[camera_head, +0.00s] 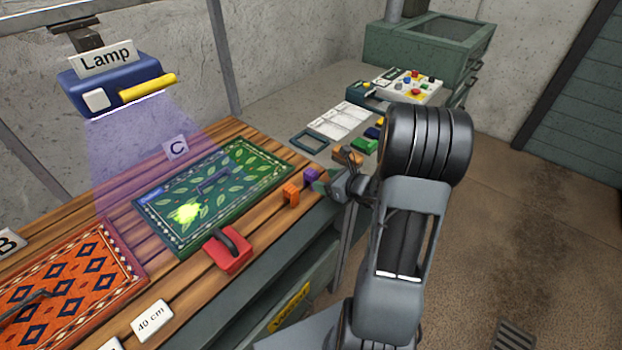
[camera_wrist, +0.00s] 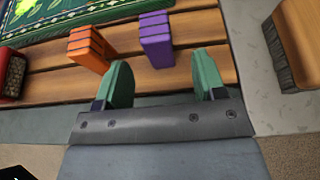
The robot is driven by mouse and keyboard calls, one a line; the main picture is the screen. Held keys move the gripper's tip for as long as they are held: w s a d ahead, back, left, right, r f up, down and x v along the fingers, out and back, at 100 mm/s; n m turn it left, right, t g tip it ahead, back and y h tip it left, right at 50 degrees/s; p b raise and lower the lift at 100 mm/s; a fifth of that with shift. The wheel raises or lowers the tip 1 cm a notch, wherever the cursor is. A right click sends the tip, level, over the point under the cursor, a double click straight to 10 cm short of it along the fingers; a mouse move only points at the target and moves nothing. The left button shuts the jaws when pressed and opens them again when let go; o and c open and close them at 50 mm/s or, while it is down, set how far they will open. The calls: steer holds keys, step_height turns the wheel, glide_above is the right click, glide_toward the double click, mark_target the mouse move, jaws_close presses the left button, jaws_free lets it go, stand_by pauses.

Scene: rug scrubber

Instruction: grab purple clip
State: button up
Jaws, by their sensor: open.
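The purple clip (camera_head: 311,175) stands on the wooden slatted bench near its right edge, just left of my gripper (camera_head: 328,185). In the wrist view the purple clip (camera_wrist: 155,40) stands upright a little beyond my fingertips. It is roughly between the lines of the two green fingers, nearer the left one. My gripper (camera_wrist: 164,78) is open, with nothing between its fingers. In the head view my arm and wrist partly hide the far finger.
An orange clip (camera_wrist: 91,49) stands left of the purple one. A brown brush (camera_wrist: 290,45) is at the right. A blue lamp (camera_head: 110,85) hangs above the bench.

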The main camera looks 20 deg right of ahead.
mark_target(316, 178)
steer(key=shift+p+x, duration=0.45)
steer(key=shift+x, duration=3.1)
steer(key=shift+s+f, duration=0.1)
steer(key=c, duration=1)
